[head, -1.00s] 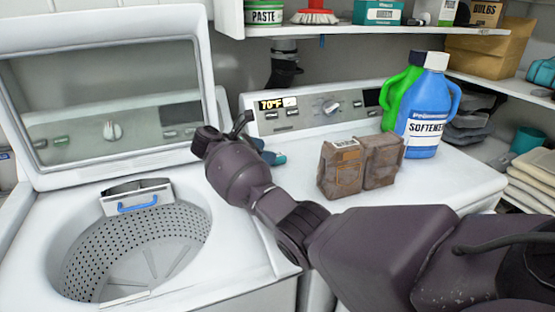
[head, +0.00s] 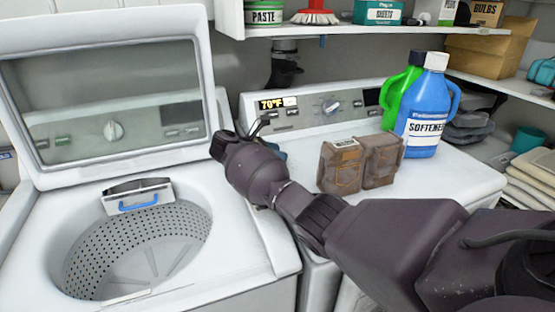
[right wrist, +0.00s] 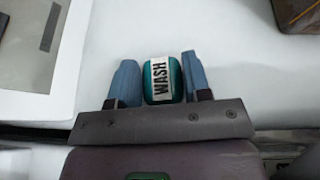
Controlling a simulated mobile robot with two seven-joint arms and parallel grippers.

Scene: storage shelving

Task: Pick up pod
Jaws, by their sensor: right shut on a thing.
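The pod (right wrist: 164,80) is a small teal piece with a white label reading WASH. In the right wrist view it sits between the two blue fingers of my right gripper (right wrist: 158,62), which is shut on it. A white surface shows behind it; I cannot tell if the pod touches it. In the head view my right arm reaches over the white dryer top, and its wrist hides the pod and most of the gripper; only a bit of blue finger (head: 281,155) shows. My left gripper is not in view.
Two brown packets (head: 340,168) stand right of my wrist on the dryer (head: 440,185). A blue softener jug (head: 428,110) and a green jug (head: 393,95) stand behind them. The open washer (head: 240,245) with its raised lid is at the left. A loaded shelf (head: 400,28) hangs above.

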